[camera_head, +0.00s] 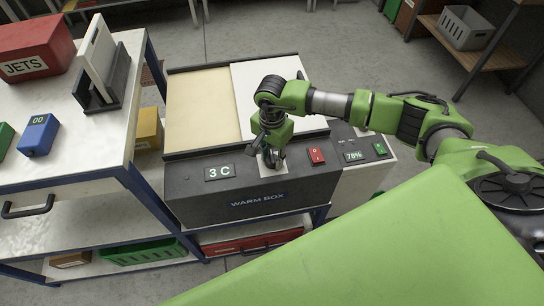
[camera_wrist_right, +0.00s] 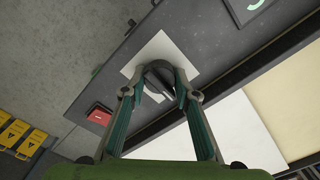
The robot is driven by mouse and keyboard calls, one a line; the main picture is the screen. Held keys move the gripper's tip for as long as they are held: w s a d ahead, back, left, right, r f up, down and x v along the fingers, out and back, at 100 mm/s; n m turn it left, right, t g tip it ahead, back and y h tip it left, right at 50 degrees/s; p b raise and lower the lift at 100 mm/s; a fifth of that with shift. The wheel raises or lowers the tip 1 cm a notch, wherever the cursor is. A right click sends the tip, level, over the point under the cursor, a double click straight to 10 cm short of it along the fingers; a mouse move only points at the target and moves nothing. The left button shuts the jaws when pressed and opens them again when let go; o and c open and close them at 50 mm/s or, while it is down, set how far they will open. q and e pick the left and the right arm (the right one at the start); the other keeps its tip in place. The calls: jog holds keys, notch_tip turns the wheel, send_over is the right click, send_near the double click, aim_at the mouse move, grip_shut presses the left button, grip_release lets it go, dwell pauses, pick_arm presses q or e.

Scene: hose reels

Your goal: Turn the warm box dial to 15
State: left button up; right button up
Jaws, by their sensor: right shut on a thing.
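The warm box (camera_head: 195,193) is a dark grey unit with a "WARM BOX" label on its front. Its display (camera_head: 219,172) reads "3 C". The dial (camera_wrist_right: 157,76) is a dark knob on a white square plate (camera_wrist_right: 181,53), seen in the right wrist view. My right gripper (camera_wrist_right: 157,80) is shut on the dial, one finger on each side. In the head view my right gripper (camera_head: 271,158) comes down over the plate and mostly hides the dial. My left gripper is not in view.
A red switch (camera_head: 316,155) sits right of the dial, close to my gripper. Right of the box is a lighter unit with a display (camera_head: 354,156) reading "78%". A bench (camera_head: 60,150) at left holds a red JETS box (camera_head: 35,50) and a blue box (camera_head: 38,134).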

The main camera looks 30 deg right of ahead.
jog(key=m+b, duration=0.2)
jog(key=shift+f+m, duration=0.15)
jog(key=shift+m, duration=0.25)
jog(key=m+b, duration=0.1)
jog(key=m, duration=0.1)
jog(key=shift+m+b, duration=0.3)
jog(key=shift+b, duration=0.1)
jog(key=m+b, duration=0.3)
jog(key=m, duration=0.3)
jog(key=m+b, duration=0.2)
jog(key=m, duration=0.4)
jog(key=shift+m+b, duration=0.35)
jog(key=shift+m, duration=0.05)
jog(key=m, duration=0.3)
jog(key=m+b, duration=0.1)
jog(key=m, duration=0.1)
jog(key=shift+r, duration=0.25)
jog(key=shift+m, duration=0.3)
jog(key=shift+w, duration=0.1)
jog(key=o, duration=1.1)
